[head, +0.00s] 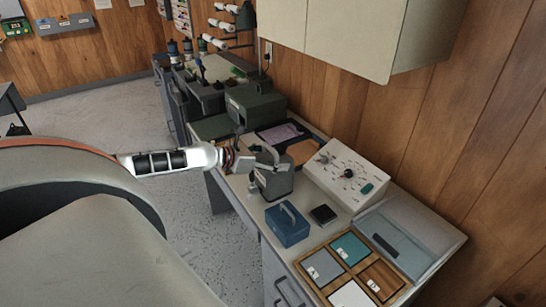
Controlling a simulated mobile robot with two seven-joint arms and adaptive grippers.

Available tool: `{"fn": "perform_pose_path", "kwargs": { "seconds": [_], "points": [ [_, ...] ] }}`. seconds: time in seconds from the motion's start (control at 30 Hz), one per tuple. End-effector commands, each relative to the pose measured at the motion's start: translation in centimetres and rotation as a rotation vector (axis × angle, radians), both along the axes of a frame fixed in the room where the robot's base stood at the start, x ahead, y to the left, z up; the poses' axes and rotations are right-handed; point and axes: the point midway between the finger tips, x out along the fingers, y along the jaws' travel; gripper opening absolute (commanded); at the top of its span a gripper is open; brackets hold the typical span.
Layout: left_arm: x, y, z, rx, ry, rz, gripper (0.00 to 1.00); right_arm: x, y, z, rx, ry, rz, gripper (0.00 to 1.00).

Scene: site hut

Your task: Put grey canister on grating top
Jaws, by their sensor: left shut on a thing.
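The grey canister (275,184) is at the middle of the counter, at the end of my left arm. My left gripper (262,162) comes in from the left and is shut on its upper part. The fingers hide part of the canister, and I cannot tell whether its base touches the counter. I cannot make out a grating clearly. A wooden-framed tray (314,286) at the near end has grey, teal, brown and white square panels, some with small white labels. My right gripper is not in view.
A blue box with a handle (287,225) and a small dark square block (323,214) stand close to the canister. A white panel with knobs (345,174) is behind them. A green machine (256,104) stands farther back. Wall cabinets (345,35) overhang the counter.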

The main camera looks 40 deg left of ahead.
Motion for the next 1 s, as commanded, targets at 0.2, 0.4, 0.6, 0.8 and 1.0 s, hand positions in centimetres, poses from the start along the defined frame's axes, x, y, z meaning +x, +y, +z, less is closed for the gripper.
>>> {"fn": "perform_pose_path", "kwargs": {
  "seconds": [0.2,0.4,0.6,0.8,1.0],
  "points": [
    [0.30,0.15,0.77,0.000,-0.012,0.003,0.20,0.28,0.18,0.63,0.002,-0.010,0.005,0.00],
    [0.29,0.16,0.40,0.000,-0.012,0.003,0.20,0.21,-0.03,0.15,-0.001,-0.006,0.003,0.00],
    [0.02,0.09,-0.12,0.001,0.000,0.001,0.93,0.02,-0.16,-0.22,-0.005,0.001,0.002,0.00],
    [0.03,0.09,-0.08,0.001,-0.001,0.001,0.93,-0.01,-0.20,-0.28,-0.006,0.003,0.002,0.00],
    [-0.59,0.36,0.18,0.003,0.001,0.002,0.93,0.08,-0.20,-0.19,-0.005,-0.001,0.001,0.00]
  ]
}}
